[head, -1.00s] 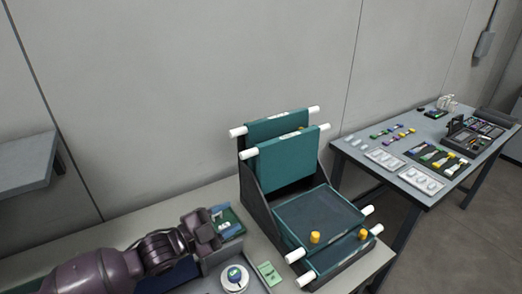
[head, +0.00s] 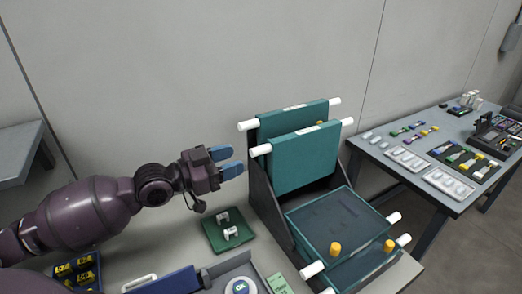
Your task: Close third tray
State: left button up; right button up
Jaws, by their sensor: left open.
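A dark rack (head: 268,205) holds several teal trays with white end rods. The rear upright tray (head: 285,118) and the front upright tray (head: 305,160) stand nearly vertical. Below them, an upper lowered tray (head: 335,222) lies nearly flat, with a yellow knob (head: 335,248) at its front. Another lowered tray (head: 365,268) lies under it, mostly hidden, with a second yellow knob (head: 389,245). My left gripper (head: 228,161) is open with blue fingertips, holding nothing. It is left of the front upright tray, apart from the rack. My right gripper is not in view.
A green board (head: 226,232) with small white parts lies left of the rack. A white round spool (head: 240,287) and a pale green card (head: 279,284) lie in front. A side table (head: 405,190) with several parts stands at right.

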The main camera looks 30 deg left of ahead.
aim_at(251, 154)
pick_arm(q)
jog(key=shift+x, duration=3.9)
grip_shut()
